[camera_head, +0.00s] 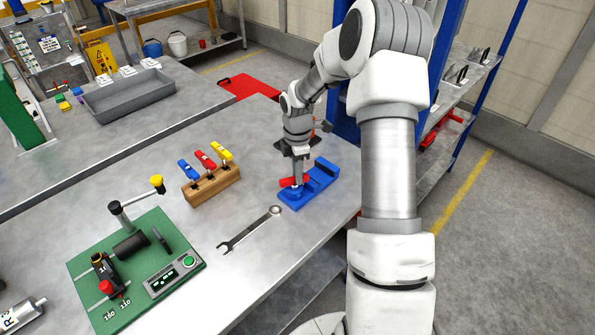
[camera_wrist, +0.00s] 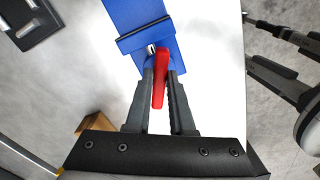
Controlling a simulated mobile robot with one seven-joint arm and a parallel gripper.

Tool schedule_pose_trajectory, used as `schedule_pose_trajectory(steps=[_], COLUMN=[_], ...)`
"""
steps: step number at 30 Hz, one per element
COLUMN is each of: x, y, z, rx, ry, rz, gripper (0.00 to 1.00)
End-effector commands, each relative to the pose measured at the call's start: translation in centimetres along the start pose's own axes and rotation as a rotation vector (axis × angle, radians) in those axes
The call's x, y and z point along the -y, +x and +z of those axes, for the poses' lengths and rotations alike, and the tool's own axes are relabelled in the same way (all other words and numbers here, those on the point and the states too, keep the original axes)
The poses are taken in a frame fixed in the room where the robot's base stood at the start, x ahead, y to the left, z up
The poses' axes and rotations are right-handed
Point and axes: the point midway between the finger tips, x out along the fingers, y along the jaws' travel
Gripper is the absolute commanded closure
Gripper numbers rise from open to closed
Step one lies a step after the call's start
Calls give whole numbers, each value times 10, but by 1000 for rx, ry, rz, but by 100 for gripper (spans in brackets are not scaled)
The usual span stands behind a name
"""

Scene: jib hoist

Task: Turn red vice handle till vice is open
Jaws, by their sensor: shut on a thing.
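The blue vice (camera_head: 318,180) lies on the metal bench near its right edge. Its red handle (camera_head: 288,183) shows at the near-left end of the vice, under my gripper (camera_head: 297,183). In the wrist view, my gripper (camera_wrist: 161,95) has its two dark fingers on either side of the red handle (camera_wrist: 159,82), shut on it. The handle points down the picture there, between the fingers. The blue vice (camera_wrist: 150,55) stretches up from it, with a crosswise jaw block. How far apart the vice jaws stand is hard to tell.
A wrench (camera_head: 250,229) lies on the bench left of the vice. A wooden block (camera_head: 212,186) with coloured levers stands further left. A green board (camera_head: 137,270) with a lever and a button box lies at front left.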

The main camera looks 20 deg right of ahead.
Motion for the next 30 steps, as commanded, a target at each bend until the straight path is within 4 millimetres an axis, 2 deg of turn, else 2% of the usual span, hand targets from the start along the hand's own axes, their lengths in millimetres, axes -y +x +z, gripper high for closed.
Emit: schedule_pose_trajectory(steps=[20, 21, 24, 25, 30], x=[-2, -2, -1, -1, -1], y=[-1, -1, -1, -1, 0], z=[0, 0, 0, 0, 0], rx=[1, 1, 1, 1, 0], ry=[-59, -59, -58, -58, -57], rz=[3, 3, 2, 2, 1], gripper=[100, 72, 54, 49, 49])
